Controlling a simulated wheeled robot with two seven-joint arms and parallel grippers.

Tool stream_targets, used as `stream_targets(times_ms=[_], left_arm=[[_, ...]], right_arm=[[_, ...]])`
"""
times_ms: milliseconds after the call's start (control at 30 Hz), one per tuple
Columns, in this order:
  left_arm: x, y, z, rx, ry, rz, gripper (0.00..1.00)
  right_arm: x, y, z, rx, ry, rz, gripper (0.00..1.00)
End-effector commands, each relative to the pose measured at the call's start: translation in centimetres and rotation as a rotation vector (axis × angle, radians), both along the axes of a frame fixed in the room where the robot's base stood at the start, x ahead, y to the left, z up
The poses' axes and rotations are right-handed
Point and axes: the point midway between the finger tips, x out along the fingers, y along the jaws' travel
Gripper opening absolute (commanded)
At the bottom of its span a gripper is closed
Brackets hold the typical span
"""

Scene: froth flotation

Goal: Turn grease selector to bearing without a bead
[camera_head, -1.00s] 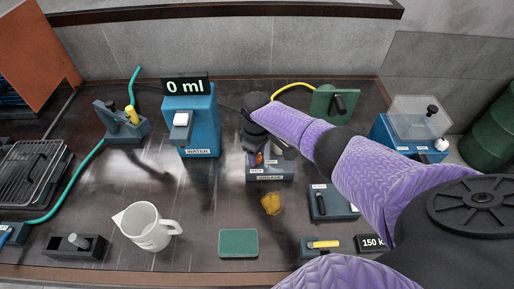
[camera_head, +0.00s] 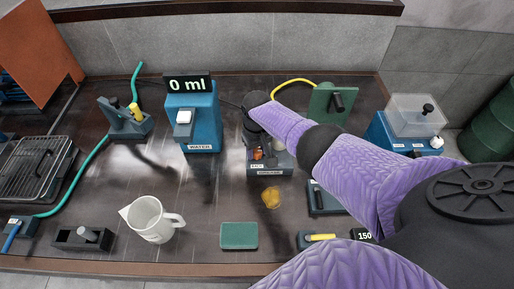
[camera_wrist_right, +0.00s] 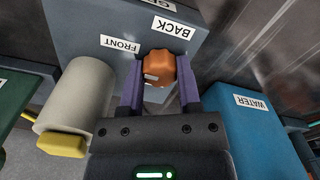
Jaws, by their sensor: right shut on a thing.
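The grease selector is an orange knob (camera_wrist_right: 159,68) on a grey-blue box (camera_wrist_right: 85,20) with white labels, "FRONT" and "BACK" readable, in the wrist view. My right gripper (camera_wrist_right: 160,84) is shut on the knob, a finger on each side. In the head view the box (camera_head: 270,169) stands at the middle of the bench, and my right gripper (camera_head: 264,148) reaches down to it, partly hiding it. The knob's exact pointing direction cannot be told. My left gripper is not in view.
The blue water dispenser (camera_head: 203,120) stands left of the box. A pale cylinder with a yellow part (camera_wrist_right: 75,95) is close to my right gripper. A yellow patch (camera_head: 271,197), a green pad (camera_head: 239,235) and a white jug (camera_head: 150,220) are nearer the front.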

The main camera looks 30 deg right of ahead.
Motion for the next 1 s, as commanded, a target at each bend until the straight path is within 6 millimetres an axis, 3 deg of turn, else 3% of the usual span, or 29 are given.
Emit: stream_targets(times_ms=[367,400,567,867,1000], left_arm=[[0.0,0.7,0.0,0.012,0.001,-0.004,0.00],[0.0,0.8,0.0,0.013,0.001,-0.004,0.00],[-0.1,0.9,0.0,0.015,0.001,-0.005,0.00],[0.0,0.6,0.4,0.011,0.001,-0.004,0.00],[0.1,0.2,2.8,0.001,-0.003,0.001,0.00]], right_arm=[[0.2,0.0,0.2,-0.001,-0.007,-0.003,0.00],[0.2,0.0,0.2,-0.001,-0.007,-0.003,0.45],[0.1,0.0,0.1,-0.001,-0.005,-0.003,0.78],[0.1,0.0,0.5,0.000,-0.003,-0.002,0.78],[0.1,0.0,3.9,-0.001,-0.006,0.000,0.78]])
